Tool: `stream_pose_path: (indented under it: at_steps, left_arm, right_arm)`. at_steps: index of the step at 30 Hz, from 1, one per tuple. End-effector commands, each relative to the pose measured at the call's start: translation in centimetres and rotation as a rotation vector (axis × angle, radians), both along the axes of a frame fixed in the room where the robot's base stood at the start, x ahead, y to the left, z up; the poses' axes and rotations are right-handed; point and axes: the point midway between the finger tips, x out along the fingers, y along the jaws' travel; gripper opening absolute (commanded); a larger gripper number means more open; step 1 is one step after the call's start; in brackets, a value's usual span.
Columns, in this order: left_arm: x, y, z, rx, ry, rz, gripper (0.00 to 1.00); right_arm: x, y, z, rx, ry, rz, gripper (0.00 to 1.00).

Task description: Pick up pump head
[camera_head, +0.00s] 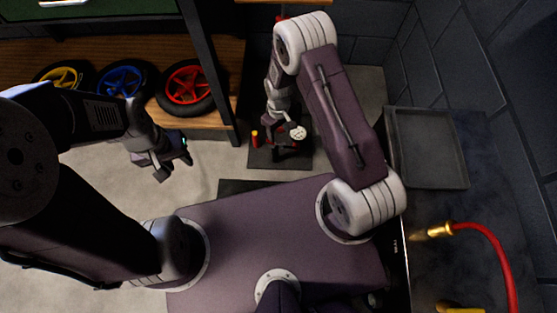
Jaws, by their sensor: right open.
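A brass fitting (432,232) on the end of a red hose (488,237) lies on the dark worktop at the right. It looks like the pump head. My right gripper (287,138) is open, far to the left of the fitting, over a dark plate on the floor; its fingers are small and partly hidden. My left gripper (172,163) hangs over the pale floor with its fingers apart, empty, well away from the fitting.
A dark grey tray (430,185) sits behind the fitting on the worktop (478,160). A yellow object (460,309) lies at the bottom edge. Yellow, blue and red wheels (187,87) rest on a wooden shelf (150,48). A small red-yellow item (255,139) stands near my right gripper.

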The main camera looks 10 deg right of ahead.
Motion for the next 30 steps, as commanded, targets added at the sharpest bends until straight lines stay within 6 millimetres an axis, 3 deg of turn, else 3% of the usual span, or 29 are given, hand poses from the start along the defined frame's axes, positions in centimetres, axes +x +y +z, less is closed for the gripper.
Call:
stream_pose_path:
  at_steps: [1,8,18,25,30]
  left_arm:
    - [0.0,0.0,-1.5,0.000,-0.001,0.000,0.36]
    - [0.1,0.0,-1.5,0.000,-0.002,0.000,0.36]
    - [0.1,0.0,-5.3,0.000,-0.001,0.000,0.36]
    - [0.1,0.0,-5.8,0.000,-0.001,0.000,0.36]
    - [0.1,0.0,-8.3,0.000,-0.001,0.000,0.36]
  right_arm:
    - [0.0,0.1,-2.1,0.000,0.002,0.010,0.55]
    - [0.1,0.2,-2.6,-0.001,0.003,0.019,0.55]
    - [0.0,0.2,-8.5,-0.001,0.004,0.018,0.55]
    - [0.0,0.2,-9.5,-0.001,0.004,0.018,0.55]
    - [0.1,0.2,-13.1,-0.001,0.004,0.018,0.55]
